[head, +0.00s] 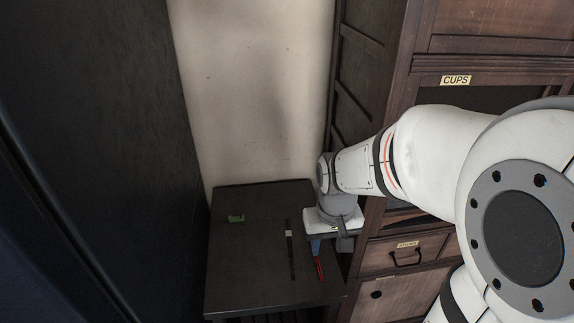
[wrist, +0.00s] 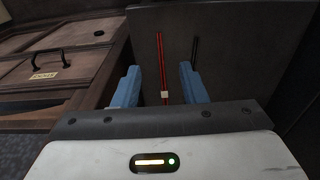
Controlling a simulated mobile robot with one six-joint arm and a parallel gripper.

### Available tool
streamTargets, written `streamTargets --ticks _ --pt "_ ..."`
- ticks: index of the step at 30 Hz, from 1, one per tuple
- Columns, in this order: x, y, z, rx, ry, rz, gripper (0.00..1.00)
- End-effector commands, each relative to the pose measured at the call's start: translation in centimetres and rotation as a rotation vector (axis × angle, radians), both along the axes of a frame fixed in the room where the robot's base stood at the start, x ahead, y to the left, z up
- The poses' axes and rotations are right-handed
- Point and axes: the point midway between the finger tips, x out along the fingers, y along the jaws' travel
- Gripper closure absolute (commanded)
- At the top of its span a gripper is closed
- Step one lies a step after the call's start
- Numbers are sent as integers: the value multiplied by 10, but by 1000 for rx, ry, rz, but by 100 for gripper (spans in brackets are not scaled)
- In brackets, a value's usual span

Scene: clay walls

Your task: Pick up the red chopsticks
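The red chopsticks (head: 320,268) lie on the dark small table (head: 240,280), near its right side. In the wrist view the red chopsticks (wrist: 161,55) run lengthwise between my two blue fingers, with a pale band (wrist: 165,94) near the palm. My gripper (wrist: 159,69) is open, one finger on each side of the chopsticks, with a gap on both sides. In the head view my gripper (head: 316,246) is over the table's right part and hides part of the chopsticks. The height of the fingertips above the table is hard to tell.
Black chopsticks (head: 291,255) with a pale band lie left of the red ones; they also show in the wrist view (wrist: 195,50). A small green object (head: 236,218) lies at the back left. A wooden cabinet (head: 430,250) with labelled drawers stands close on the right.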

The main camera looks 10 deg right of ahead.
Motion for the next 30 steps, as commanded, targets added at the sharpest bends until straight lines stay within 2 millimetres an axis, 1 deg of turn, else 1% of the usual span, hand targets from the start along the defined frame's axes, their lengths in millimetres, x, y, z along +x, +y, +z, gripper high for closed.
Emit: streamTargets --ticks 1,4,6,9,12,15,19,30 --pt "17 0 11 0 19 0 62" --pt "48 0 7 1 33 0 62" --pt "67 0 1 0 44 0 62" --pt "90 0 -11 1 56 0 62" --pt "107 0 -25 1 66 0 62" --pt "117 0 -36 1 72 0 62" --pt "124 -1 -47 1 75 0 62" --pt "123 -1 -90 1 78 -1 62"
